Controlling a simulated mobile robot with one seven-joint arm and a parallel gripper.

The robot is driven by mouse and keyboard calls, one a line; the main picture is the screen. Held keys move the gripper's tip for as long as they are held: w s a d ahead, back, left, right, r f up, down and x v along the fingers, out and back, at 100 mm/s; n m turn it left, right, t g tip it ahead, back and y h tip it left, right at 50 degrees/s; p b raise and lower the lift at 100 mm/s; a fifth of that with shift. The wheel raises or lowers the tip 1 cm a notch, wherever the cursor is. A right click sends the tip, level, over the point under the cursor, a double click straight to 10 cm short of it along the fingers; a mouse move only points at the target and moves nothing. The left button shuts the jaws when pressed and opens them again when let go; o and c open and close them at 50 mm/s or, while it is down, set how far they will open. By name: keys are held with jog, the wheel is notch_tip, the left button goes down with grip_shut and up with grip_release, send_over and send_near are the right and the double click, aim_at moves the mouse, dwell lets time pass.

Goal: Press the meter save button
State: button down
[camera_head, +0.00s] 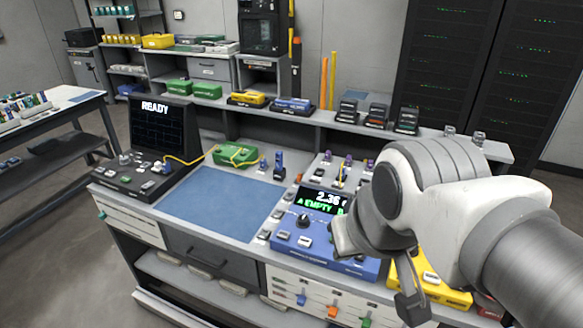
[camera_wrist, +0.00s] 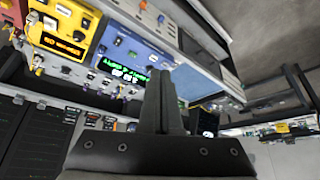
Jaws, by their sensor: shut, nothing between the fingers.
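The blue meter (camera_head: 318,252) sits on the workbench right of centre, its lit display (camera_head: 322,201) reading about 2.36 with green text "A EMPTY B" partly covered by my arm. A dark knob (camera_head: 303,220) and several pale buttons (camera_head: 305,241) show on its face; I cannot read which is save. My gripper (camera_head: 341,248) is in front of the meter's right part and hides some of its controls. In the wrist view the meter (camera_wrist: 143,52) appears upside down beyond my shut, empty fingers (camera_wrist: 160,78). I cannot tell whether they touch it.
A yellow device (camera_head: 432,284) stands right of the meter, close under my arm. A blue mat (camera_head: 218,203) lies left, with a dark console (camera_head: 150,170) showing READY beyond it. A green box (camera_head: 235,155) and small fittings sit behind. A raised shelf holds more devices.

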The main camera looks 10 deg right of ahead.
jog(key=w+f+m+g+y+b, duration=0.1)
jog(key=w+f+m+y, duration=0.15)
jog(key=w+m, duration=0.4)
jog(key=w+f+m+y+b, duration=0.1)
jog(key=w+f+m+y, duration=0.2)
jog(key=w, duration=0.6)
jog(key=w+d+f+m+t+b, duration=0.1)
jog(key=w+d+f+m+t, duration=0.1)
jog(key=w+d+f+m, duration=0.8)
notch_tip(320, 180, down, 2)
jog(key=shift+w+d+f+t, duration=0.15)
jog(key=shift+w+d+t, duration=0.25)
jog(key=shift+w+d, duration=0.55)
jog(key=shift+a, duration=0.1)
notch_tip(320, 180, down, 9)
jog(key=b, duration=0.7)
jog(key=shift+b, duration=0.3)
jog(key=shift+f+b, duration=0.35)
jog(key=shift+b, duration=0.15)
